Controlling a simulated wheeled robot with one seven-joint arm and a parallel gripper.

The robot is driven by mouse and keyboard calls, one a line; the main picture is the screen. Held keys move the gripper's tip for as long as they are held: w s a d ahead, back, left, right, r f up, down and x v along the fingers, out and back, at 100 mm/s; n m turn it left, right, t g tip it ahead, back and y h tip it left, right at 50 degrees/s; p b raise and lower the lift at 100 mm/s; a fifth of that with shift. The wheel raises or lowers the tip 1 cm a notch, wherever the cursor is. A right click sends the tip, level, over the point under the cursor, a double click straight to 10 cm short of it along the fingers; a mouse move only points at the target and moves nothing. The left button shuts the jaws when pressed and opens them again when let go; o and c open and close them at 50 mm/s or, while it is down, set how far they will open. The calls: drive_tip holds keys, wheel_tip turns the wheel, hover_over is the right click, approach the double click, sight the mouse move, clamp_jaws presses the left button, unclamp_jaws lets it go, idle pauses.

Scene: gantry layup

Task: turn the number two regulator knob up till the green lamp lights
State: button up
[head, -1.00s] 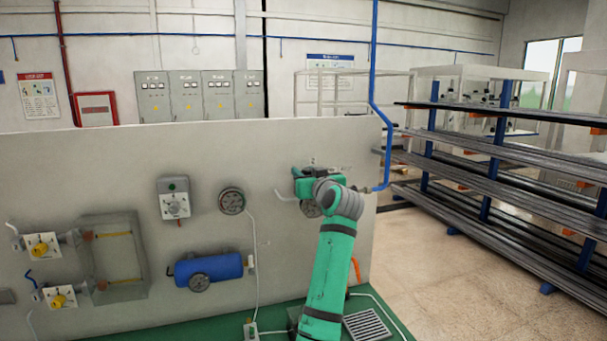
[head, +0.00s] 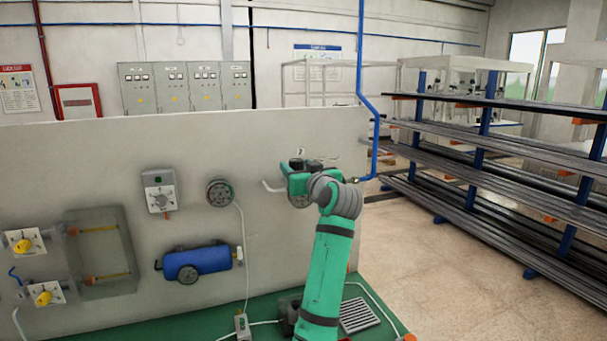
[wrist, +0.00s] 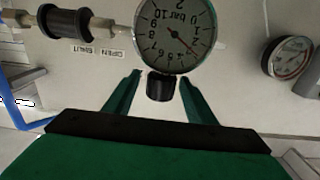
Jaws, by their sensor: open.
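My gripper (wrist: 161,76) is open in the wrist view, one green finger on each side of a black knob (wrist: 160,88). A gap shows on both sides of the knob, so the fingers seem apart from it. The knob sits directly beside a round bar gauge (wrist: 176,34), which appears upside down; its red needle slants toward the lower right. In the head view my gripper (head: 299,178) is at the panel's right part and hides the knob. No lit green lamp is clear; a grey box (head: 160,190) on the panel carries a dial.
A second gauge (wrist: 290,56) and a black fitting (wrist: 70,22) near OPEN/SHUT labels flank the knob. The panel (head: 100,140) also carries a blue cylinder (head: 200,262) and two yellow knobs at left. A rack of bars (head: 480,165) stands right; floor before it is clear.

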sight(299, 169)
drive_tip(key=v, duration=0.6)
drive_tip(key=shift+s+a, duration=0.1)
drive_tip(key=shift+s, duration=0.15)
